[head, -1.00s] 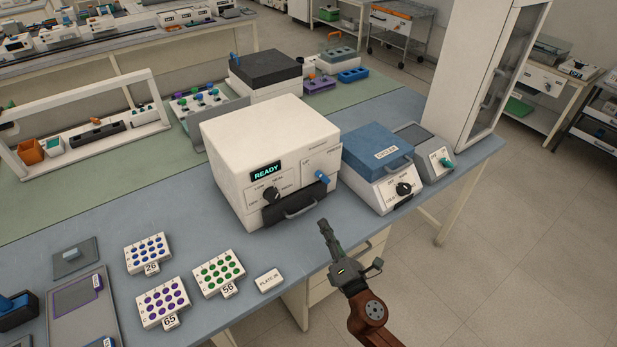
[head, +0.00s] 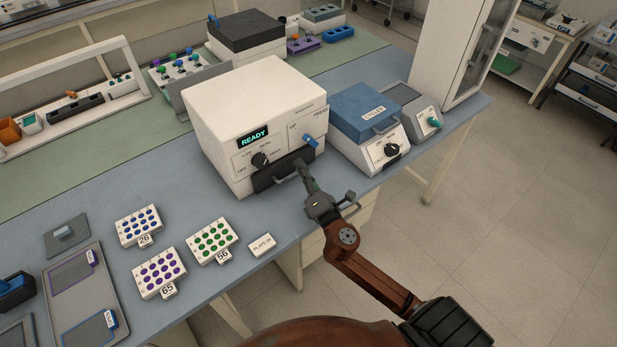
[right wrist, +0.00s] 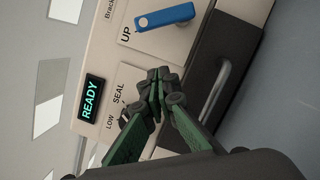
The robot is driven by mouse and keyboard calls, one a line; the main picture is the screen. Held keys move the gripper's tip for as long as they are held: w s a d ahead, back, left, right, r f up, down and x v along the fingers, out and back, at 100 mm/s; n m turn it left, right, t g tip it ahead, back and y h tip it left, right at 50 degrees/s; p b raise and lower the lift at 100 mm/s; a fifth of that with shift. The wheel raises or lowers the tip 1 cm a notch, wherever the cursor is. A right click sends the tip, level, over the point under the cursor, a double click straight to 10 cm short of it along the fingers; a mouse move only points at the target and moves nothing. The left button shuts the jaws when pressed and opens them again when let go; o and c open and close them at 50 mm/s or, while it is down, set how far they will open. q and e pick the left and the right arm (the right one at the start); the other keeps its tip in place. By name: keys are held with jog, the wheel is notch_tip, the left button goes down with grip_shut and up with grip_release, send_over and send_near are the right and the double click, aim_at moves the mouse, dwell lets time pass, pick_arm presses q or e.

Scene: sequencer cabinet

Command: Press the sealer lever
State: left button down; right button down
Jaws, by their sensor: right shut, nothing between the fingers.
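The sealer (head: 235,115) is a white box with a lit READY display (head: 253,137). Its blue sealer lever (head: 310,142) is on the right of the front panel. In the right wrist view the lever (right wrist: 165,17) is beside the word UP. My right gripper (head: 300,167) is shut and empty, in front of the panel just below and left of the lever. In the right wrist view its fingertips (right wrist: 158,80) are apart from the lever, between it and the SEAL lettering. My left gripper is not in view.
A black drawer front with a metal handle (right wrist: 212,92) is close to the fingers. A black dial (head: 260,160) is left of the lever. The blue-lidded cycler (head: 368,112) stands right of the sealer. Several well plates and a PLATE IN marker (head: 261,245) lie on the bench.

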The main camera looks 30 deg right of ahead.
aim_at(308, 138)
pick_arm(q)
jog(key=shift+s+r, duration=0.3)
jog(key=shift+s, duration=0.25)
pick_arm(e)
jog(key=d, duration=0.1)
jog(key=w+d+r, duration=0.2)
jog(key=shift+w+d+r, duration=0.25)
pick_arm(q)
jog(key=shift+p, duration=0.3)
